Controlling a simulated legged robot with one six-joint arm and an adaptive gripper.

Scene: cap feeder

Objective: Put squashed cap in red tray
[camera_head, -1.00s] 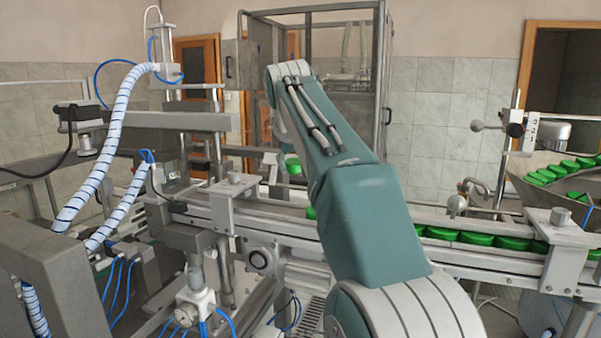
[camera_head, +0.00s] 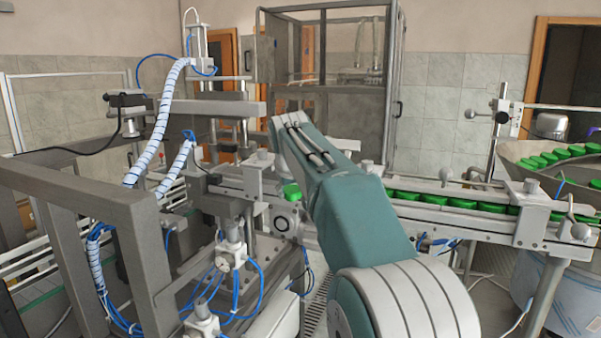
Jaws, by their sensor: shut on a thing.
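A green cap (camera_head: 292,191) hangs at the far end of my arm, just left of the teal arm link and in front of the conveyor's side. I cannot make out whether it is squashed. My gripper (camera_head: 290,182) is mostly hidden behind my arm and is shut on this cap, with only the cap's outer part showing. No red tray shows in the view.
A conveyor (camera_head: 465,222) with a row of green caps (camera_head: 462,203) runs to the right, below a metal bowl (camera_head: 515,165) of more caps. Grey frames (camera_head: 150,235), blue hoses and cylinders crowd the left. A glazed cabinet (camera_head: 335,80) stands behind.

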